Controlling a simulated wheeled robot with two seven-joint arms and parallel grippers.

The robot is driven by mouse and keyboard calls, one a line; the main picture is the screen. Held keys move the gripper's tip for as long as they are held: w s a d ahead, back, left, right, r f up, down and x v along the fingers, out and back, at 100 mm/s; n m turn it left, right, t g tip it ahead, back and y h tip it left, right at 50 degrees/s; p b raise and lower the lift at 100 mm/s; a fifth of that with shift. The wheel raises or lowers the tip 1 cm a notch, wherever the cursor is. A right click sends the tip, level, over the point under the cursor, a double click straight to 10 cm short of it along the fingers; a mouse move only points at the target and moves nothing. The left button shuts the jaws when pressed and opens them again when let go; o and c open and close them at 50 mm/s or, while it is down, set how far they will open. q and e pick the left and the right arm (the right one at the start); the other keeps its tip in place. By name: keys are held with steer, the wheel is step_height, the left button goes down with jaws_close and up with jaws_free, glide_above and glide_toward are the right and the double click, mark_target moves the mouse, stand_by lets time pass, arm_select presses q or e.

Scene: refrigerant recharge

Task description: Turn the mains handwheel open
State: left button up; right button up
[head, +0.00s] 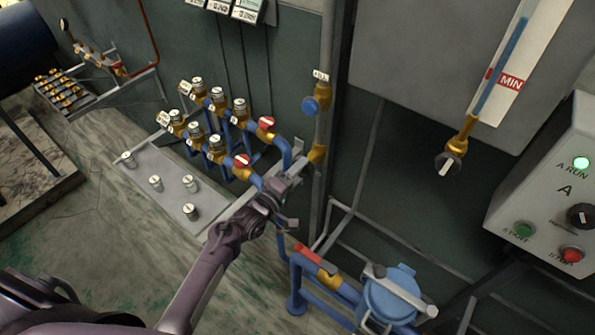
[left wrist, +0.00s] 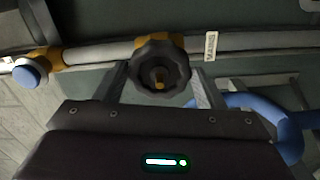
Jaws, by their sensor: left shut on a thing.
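The mains handwheel (left wrist: 176,68) is a dark, lobed wheel with a brass centre, mounted on a brass valve body in a grey pipe. A small label, probably reading MAINS (left wrist: 211,46), is on the pipe beside it. My left gripper (left wrist: 160,85) is shut on the wheel, with one finger on each side of its rim. In the head view my left gripper (head: 287,186) is at the grey upright pipe (head: 325,120), just below a brass fitting, and hides the wheel. My right gripper is not in view.
A blue round knob (head: 311,104) sits higher on the same pipe. A blue vessel (head: 390,295) stands lower right. The control box (head: 555,190) is at the right.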

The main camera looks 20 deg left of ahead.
arm_select(q)
steer(key=n+p, duration=0.1)
steer(key=n, duration=0.2)
steer(key=shift+r, duration=0.2)
steer(key=o, duration=1)
steer(key=shift+c, duration=0.2)
steer(key=shift+s, duration=0.1)
steer(key=p+v, duration=0.4)
steer(key=v, duration=0.3)
